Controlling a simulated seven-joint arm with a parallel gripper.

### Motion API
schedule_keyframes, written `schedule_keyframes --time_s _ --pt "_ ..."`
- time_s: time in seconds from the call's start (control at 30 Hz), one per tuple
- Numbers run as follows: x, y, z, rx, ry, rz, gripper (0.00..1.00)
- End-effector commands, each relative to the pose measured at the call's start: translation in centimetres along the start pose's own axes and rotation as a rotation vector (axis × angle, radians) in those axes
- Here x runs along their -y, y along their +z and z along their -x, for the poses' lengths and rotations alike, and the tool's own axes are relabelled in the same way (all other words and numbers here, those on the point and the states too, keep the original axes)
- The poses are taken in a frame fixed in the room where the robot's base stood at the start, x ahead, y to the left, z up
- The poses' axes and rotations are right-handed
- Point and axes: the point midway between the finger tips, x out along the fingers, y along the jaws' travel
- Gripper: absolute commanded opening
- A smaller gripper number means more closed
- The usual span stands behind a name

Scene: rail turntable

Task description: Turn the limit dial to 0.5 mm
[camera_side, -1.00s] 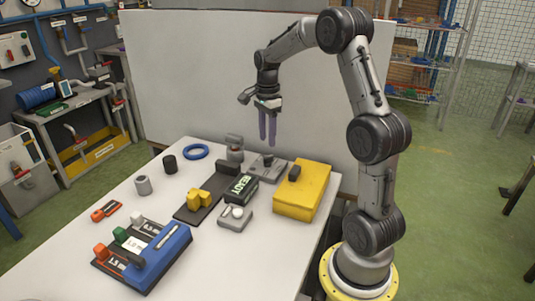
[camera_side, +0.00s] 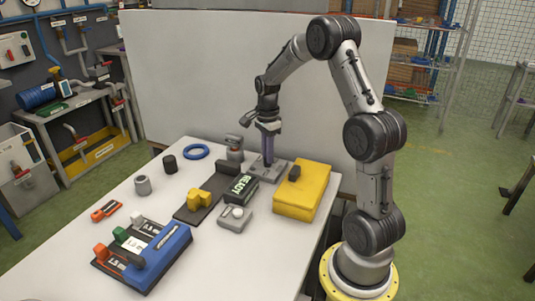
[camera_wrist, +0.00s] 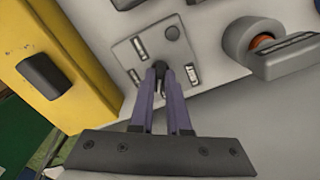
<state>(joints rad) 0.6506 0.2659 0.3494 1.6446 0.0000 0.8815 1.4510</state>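The limit dial is a small dark knob (camera_wrist: 160,66) on a grey plate (camera_wrist: 122,50) with several small pale label marks. Their lettering is too small to read. In the side view the plate (camera_side: 280,172) lies behind the READY display, and the knob is hidden by the fingers. My gripper (camera_wrist: 160,77) points down with one purple finger on each side of the knob; its fingertips are at knob height and appear closed on it. It also shows in the side view (camera_side: 268,163).
A yellow box (camera_side: 302,195) with a dark block on top stands right of the plate. The READY display (camera_side: 241,187) is in front. A grey clamp-like device (camera_side: 234,148) stands at left, also close in the wrist view (camera_wrist: 250,45). A white panel (camera_side: 190,80) rises behind.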

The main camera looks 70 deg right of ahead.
Motion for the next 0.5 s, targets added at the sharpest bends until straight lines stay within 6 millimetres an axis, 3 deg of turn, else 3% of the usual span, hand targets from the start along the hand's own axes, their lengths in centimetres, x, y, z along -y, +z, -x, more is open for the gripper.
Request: schedule_keyframes --time_s 0.5 --pt "0.00 0.00 0.05 0.000 0.000 0.025 0.00"
